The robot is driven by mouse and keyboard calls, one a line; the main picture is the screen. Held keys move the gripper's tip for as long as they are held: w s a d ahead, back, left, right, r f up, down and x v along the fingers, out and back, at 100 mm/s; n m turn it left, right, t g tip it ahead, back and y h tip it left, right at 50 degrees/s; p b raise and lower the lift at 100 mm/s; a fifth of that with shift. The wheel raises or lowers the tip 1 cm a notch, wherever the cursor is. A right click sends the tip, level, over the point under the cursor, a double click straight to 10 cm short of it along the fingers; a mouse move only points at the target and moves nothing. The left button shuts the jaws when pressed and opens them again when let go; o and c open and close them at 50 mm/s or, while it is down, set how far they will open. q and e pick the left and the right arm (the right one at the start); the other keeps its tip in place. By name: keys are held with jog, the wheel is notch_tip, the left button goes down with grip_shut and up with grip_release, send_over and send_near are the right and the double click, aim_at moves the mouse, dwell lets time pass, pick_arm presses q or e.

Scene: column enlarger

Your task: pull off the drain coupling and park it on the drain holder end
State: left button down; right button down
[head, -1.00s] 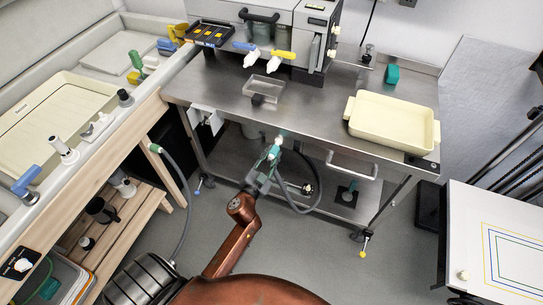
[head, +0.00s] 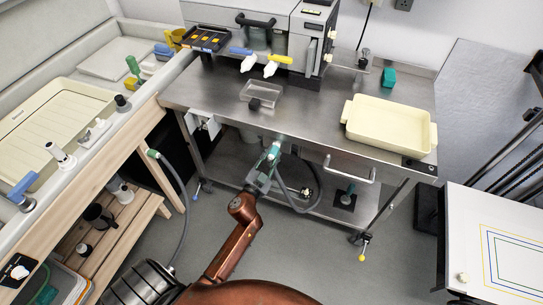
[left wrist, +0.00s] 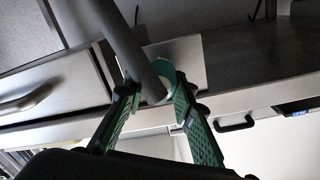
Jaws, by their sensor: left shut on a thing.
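My left gripper (head: 269,160) is at the front edge of the steel table, shut on the coupling (head: 274,150) at the end of a grey hose (head: 283,196). The coupling shows green and pale and is partly hidden by the fingers. In the left wrist view the gripper (left wrist: 158,98) has its green pads on both sides of the coupling (left wrist: 164,78), with the grey hose (left wrist: 139,50) running up and left from it. Whether the coupling still touches a fitting under the edge I cannot tell. The drain holder end cannot be clearly identified. My right gripper is out of view.
The steel table (head: 315,115) carries a cream tray (head: 388,125) and a clear box (head: 262,92). A white handle (head: 350,172) juts from its front. Another grey hose with a green end (head: 153,154) hangs at the wooden sink bench on the left. The floor in front is open.

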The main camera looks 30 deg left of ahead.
aim_at(269, 160)
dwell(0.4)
pick_arm(q)
jog(key=c, duration=1.5)
grip_release()
jog(key=shift+c, duration=0.2)
jog(key=o, duration=0.3)
jog(key=shift+s, duration=0.1)
jog(key=shift+s+d+p, duration=0.2)
jog(key=shift+s, duration=0.7)
jog(key=shift+s+d+p, duration=0.2)
jog(key=shift+s, duration=0.65)
jog(key=shift+s+r, duration=0.1)
jog(key=shift+s, duration=0.2)
jog(key=shift+s, duration=0.15)
